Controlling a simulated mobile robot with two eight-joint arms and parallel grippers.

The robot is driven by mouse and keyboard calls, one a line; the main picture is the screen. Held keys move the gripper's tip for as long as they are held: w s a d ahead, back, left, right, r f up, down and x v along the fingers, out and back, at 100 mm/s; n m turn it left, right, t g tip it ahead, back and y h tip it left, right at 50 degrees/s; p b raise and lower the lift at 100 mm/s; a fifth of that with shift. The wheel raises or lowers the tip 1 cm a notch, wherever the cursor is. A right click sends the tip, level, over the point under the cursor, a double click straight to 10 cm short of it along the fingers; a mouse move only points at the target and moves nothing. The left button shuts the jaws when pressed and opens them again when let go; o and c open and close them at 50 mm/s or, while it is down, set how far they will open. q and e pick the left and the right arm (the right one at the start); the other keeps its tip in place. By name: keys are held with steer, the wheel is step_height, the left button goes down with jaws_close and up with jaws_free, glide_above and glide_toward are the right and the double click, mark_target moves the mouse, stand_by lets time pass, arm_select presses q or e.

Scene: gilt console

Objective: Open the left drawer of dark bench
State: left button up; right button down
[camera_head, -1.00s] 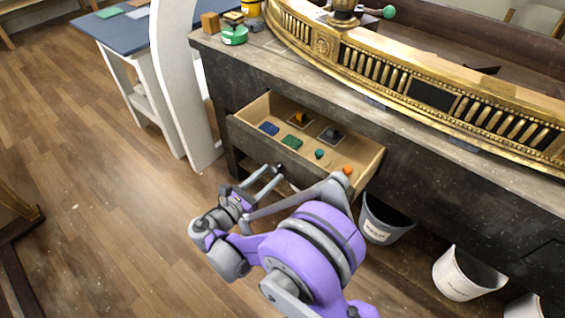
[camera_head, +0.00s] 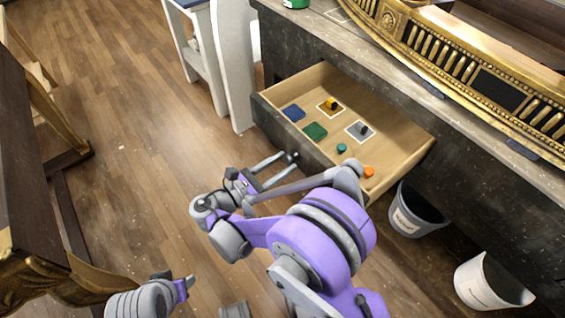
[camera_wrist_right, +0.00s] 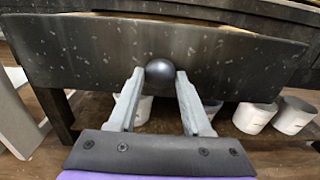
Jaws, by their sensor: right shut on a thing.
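The left drawer (camera_head: 395,135) of the dark bench (camera_head: 460,185) is pulled well out in the head view. Its pale wooden inside holds a blue block (camera_head: 293,113), a green block (camera_head: 315,131) and several other small things. My right gripper (camera_head: 287,157) is at the drawer's dark front, shut on its round black knob (camera_wrist_right: 160,73). The right wrist view shows the knob between the two fingertips, against the speckled drawer front (camera_wrist_right: 230,55). Of my left arm, only a grey and purple part (camera_head: 150,298) shows at the bottom edge; its fingers are not visible.
White bins (camera_head: 415,212) stand under the bench at the right. A gilt rail (camera_head: 440,50) lies along the bench top. A white panel (camera_head: 232,60) stands left of the drawer. Dark wooden furniture (camera_head: 30,170) is at the far left, with clear floor between.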

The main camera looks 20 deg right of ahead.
steer(key=shift+c, duration=1.8)
jaws_free()
steer(key=p+v, duration=0.1)
steer(key=v, duration=0.6)
steer(key=shift+a, duration=0.2)
steer(key=shift+s, duration=0.1)
